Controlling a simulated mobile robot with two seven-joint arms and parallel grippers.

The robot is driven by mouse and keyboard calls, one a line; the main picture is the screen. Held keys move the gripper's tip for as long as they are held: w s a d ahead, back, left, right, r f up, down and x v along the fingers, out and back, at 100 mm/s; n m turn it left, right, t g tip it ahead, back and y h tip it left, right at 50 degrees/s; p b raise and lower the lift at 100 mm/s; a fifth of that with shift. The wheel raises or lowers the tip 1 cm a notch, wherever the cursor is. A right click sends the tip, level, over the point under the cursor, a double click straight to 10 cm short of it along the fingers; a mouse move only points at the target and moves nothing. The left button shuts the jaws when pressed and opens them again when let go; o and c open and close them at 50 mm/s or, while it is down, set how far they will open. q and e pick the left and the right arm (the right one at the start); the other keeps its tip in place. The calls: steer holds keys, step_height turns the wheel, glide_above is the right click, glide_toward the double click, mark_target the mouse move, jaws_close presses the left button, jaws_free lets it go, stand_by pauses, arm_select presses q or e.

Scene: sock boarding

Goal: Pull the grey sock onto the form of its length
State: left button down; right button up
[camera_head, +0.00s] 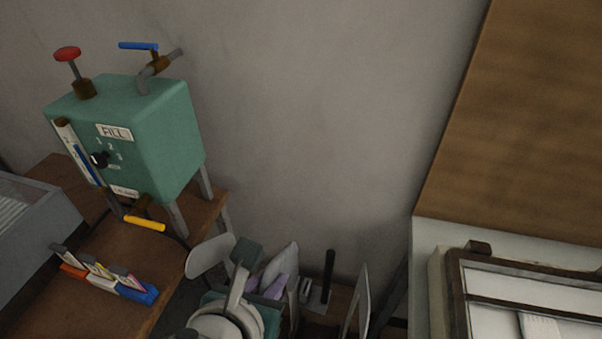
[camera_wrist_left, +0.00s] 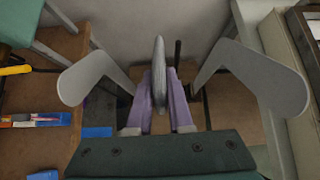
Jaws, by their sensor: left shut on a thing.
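My left gripper (camera_head: 270,287) is at the bottom centre of the head view, with lavender fingers and a green palm. In the left wrist view the fingers (camera_wrist_left: 162,112) are shut on a ribbed grey sock (camera_wrist_left: 159,72), seen nearly edge-on. The sock shows as a pale grey shape (camera_head: 282,262) in the head view. A flat pale foot-shaped form (camera_wrist_left: 92,80) stands left of the sock, and another form (camera_wrist_left: 262,76) stands right of it. They also show in the head view, left (camera_head: 208,258) and right (camera_head: 361,302). Whether a form is inside the sock cannot be told.
A green tank (camera_head: 165,140) marked FILL, with valves and a yellow handle, stands on a brown bench (camera_head: 130,312) at left. Several coloured clips (camera_head: 105,278) lie on the bench. A black post (camera_head: 328,275) stands behind the gripper. A framed panel (camera_head: 535,285) is at right.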

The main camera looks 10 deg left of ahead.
arm_select(q)
steer(key=shift+f+b, duration=0.75)
steer(key=shift+f, duration=0.15)
steer(key=c, duration=0.7)
jaws_free()
steer(key=shift+c, duration=0.2)
steer(key=p+v, duration=0.4)
steer(key=v, duration=0.6)
